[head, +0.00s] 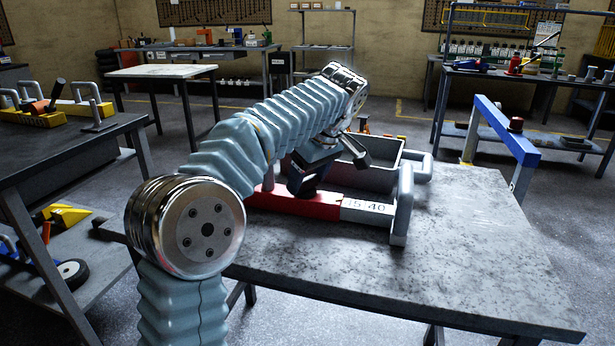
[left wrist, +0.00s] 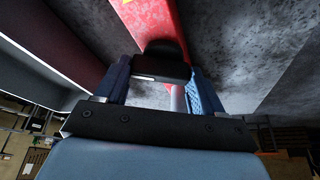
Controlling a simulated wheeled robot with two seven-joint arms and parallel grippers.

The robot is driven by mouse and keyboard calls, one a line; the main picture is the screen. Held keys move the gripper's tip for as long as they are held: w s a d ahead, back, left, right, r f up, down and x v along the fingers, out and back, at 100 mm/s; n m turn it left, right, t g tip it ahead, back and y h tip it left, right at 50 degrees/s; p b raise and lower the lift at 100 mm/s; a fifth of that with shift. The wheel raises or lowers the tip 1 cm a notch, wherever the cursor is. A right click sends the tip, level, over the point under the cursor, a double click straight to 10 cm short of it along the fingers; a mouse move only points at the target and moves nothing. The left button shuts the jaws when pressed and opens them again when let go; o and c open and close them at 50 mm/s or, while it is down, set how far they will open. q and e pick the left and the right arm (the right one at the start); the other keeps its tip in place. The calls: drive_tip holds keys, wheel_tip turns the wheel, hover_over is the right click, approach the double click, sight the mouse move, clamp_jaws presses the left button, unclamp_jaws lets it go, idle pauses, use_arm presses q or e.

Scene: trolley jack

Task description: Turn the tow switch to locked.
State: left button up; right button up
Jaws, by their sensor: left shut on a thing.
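A unit with a red section (head: 325,205) and a grey section (head: 367,208) marked with numbers sits on the grey table. My left arm reaches over it from the left, and my left gripper (head: 303,186) is down at the red section, partly hidden by its own wrist. In the left wrist view my left gripper (left wrist: 162,82) has its two blue fingers on either side of a black piece (left wrist: 163,62), shut on it. This black piece is likely the tow switch; it stands against a red surface (left wrist: 150,18). Its setting cannot be read. My right gripper is not in view.
A grey open box (head: 375,178) stands behind the red section. Grey upright bars (head: 403,205) rise at its right. The table's front and right (head: 470,270) are clear. A blue rail (head: 507,130) stands beyond the table, and a dark workbench (head: 60,140) is at the left.

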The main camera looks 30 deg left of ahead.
use_arm(q)
drive_tip(key=n+g, duration=0.1)
drive_tip(key=n, duration=0.2)
drive_tip(key=n+g, duration=0.1)
drive_tip(key=n, duration=0.1)
drive_tip(key=shift+w+n, duration=0.2)
drive_tip(key=shift+n, duration=0.2)
idle(0.4)
drive_tip(key=o, duration=1)
drive_tip(key=shift+o, duration=0.2)
drive_tip(key=shift+a+r, duration=0.1)
